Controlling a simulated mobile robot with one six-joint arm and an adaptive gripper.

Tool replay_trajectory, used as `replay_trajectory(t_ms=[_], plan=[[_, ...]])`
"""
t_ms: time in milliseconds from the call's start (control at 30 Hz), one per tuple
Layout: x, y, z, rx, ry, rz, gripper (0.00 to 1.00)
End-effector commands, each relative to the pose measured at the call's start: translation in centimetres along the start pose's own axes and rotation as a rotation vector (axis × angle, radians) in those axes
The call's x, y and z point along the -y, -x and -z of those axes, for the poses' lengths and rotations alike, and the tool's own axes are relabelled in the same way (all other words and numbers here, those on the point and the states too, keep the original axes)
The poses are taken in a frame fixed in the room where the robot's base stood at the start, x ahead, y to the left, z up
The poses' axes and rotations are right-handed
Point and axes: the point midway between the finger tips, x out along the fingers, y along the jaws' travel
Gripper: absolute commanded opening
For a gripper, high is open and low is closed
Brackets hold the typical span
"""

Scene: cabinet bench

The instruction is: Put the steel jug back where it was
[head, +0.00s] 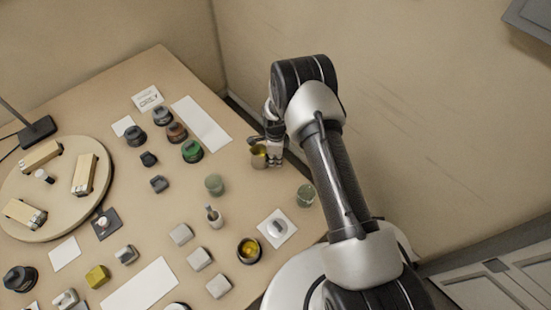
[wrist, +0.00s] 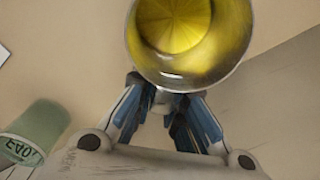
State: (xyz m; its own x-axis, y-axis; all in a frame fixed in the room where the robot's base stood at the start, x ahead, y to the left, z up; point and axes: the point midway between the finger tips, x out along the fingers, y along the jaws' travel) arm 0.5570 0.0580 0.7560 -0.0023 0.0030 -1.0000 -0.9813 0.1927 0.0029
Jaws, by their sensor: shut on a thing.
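The steel jug (head: 258,157) is at my gripper (head: 273,154), near the far right part of the bench. In the wrist view the jug (wrist: 239,62) is a shiny round vessel seen from above, with yellow contents. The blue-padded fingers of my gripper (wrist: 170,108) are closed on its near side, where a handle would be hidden. I cannot tell whether the jug touches the bench or hangs just above it.
A green cup (head: 214,184) stands nearby; it also shows in the wrist view (wrist: 40,128). A greenish glass (head: 305,195) stands at the right edge. A dark bowl (head: 249,250) holds something yellow. A white strip (head: 202,124) lies behind. Jars, blocks and a round board (head: 60,218) fill the left.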

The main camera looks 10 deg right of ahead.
Motion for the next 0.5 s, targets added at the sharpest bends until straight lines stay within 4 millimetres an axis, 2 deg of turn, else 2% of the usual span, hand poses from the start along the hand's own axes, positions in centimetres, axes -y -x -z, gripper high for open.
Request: replay_trajectory(t_ms=[67,100,300,367,500], plan=[[0.03,-0.34,-0.01,0.000,0.000,0.001,0.00],[-0.03,-0.25,0.01,0.000,0.000,-0.001,0.14],[-0.02,-0.20,0.01,0.000,0.000,0.000,0.28],[-0.02,-0.20,0.01,0.000,0.000,0.000,0.32],[-0.02,-0.20,0.01,0.000,0.000,0.000,0.32]])
